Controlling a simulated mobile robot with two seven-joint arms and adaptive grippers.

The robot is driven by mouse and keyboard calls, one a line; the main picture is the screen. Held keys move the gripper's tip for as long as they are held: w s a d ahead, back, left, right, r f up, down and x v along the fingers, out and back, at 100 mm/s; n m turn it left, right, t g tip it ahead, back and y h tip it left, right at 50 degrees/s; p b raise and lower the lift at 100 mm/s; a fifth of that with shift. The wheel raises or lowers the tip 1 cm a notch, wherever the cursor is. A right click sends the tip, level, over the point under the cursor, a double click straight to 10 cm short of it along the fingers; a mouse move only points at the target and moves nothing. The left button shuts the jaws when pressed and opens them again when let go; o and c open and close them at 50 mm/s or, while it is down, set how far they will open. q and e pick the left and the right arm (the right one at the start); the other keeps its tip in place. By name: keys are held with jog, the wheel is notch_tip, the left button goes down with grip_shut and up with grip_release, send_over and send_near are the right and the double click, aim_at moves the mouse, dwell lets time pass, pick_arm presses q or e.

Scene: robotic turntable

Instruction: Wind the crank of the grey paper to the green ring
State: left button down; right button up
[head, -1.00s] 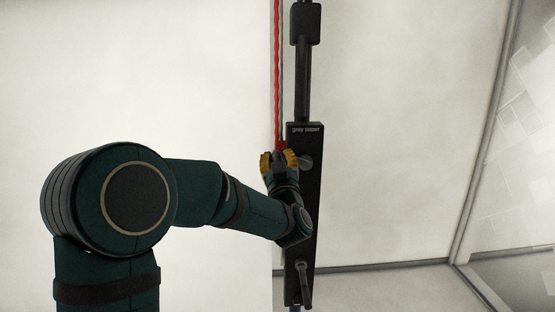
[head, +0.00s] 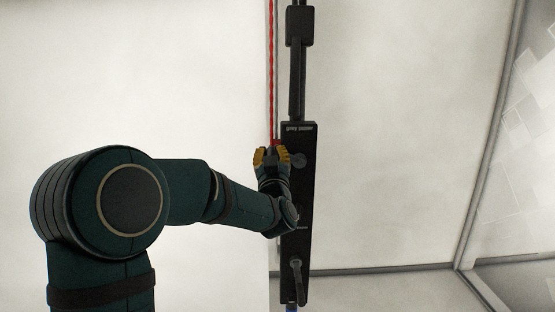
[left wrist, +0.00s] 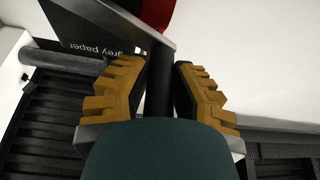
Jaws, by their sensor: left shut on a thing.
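A long black plate labelled "grey paper" (head: 300,138) stands upright in the middle of the head view. My left gripper (head: 271,155), with yellow fingers, is at its left edge near the upper crank. In the left wrist view the fingers are on either side of a dark crank handle (left wrist: 160,82), and the gripper is shut on it. The label plate (left wrist: 85,30) also shows there, with a grey crank arm (left wrist: 128,18) across it. A red part (left wrist: 156,12) shows just beyond. No green ring shows. My right gripper is not in view.
A red line (head: 272,70) runs up beside the black bar (head: 298,80) above the plate. Another lever (head: 297,275) is on the plate's lower end. A large white panel (head: 130,70) fills the left; a grey frame post (head: 493,140) stands at the right.

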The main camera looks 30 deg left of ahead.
pick_arm(q)
jog(key=shift+d+r, duration=0.15)
jog(key=shift+r, duration=0.2)
jog(key=c, duration=0.8)
grip_release()
jog(key=shift+w+f, duration=0.1)
jog(key=shift+d, duration=0.1)
jog(key=shift+f, duration=0.15)
jog(key=shift+s+d+f, duration=0.1)
jog(key=shift+s+f, duration=0.05)
jog(key=shift+s, duration=0.15)
jog(key=v, duration=1.1)
